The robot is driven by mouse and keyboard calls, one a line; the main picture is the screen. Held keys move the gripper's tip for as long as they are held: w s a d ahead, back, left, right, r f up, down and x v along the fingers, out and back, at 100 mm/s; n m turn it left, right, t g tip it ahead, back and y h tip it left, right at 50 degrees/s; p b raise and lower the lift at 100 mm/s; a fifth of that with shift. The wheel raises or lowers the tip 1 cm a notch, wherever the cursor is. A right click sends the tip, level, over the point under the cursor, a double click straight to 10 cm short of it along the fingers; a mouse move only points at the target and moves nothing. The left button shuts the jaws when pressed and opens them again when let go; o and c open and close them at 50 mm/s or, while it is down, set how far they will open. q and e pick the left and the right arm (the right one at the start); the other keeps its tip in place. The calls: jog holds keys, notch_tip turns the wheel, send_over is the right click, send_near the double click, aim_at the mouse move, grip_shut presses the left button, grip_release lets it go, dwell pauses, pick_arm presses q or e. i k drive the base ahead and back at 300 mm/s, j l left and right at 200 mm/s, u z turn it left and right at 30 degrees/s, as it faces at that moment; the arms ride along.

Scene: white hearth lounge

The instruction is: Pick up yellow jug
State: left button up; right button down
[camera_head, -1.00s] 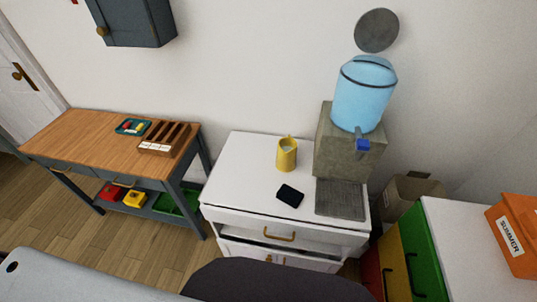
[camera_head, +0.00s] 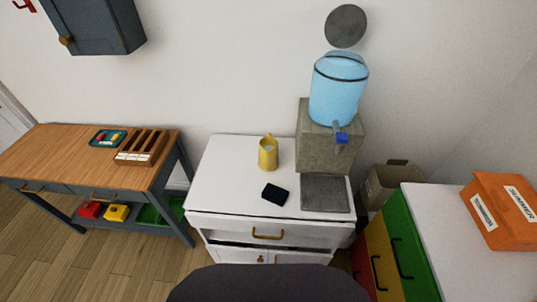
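The yellow jug (camera_head: 268,154) stands upright on the white cabinet (camera_head: 226,178), toward its back and left of the water dispenser. Its inside looks pale from above. A dark phone-like slab (camera_head: 275,194) lies in front of it. Neither of my grippers shows in this view, so their state and position are hidden.
The blue water dispenser (camera_head: 337,95) sits on a stone block (camera_head: 320,140) right of the jug, with a grey tray (camera_head: 325,193) before it. A wooden workbench (camera_head: 62,157) stands left. Coloured drawers (camera_head: 389,250) and an orange box (camera_head: 502,211) stand right.

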aim_at(267, 159)
jog(key=k+j+z, duration=0.2)
jog(key=j+z, duration=0.15)
jog(key=j, duration=0.25)
jog(key=k+j+z, duration=0.35)
jog(key=j, duration=0.2)
jog(key=k+j+z, duration=0.2)
jog(key=j+z, duration=0.15)
jog(key=j, duration=0.15)
jog(key=k+j+z, duration=0.35)
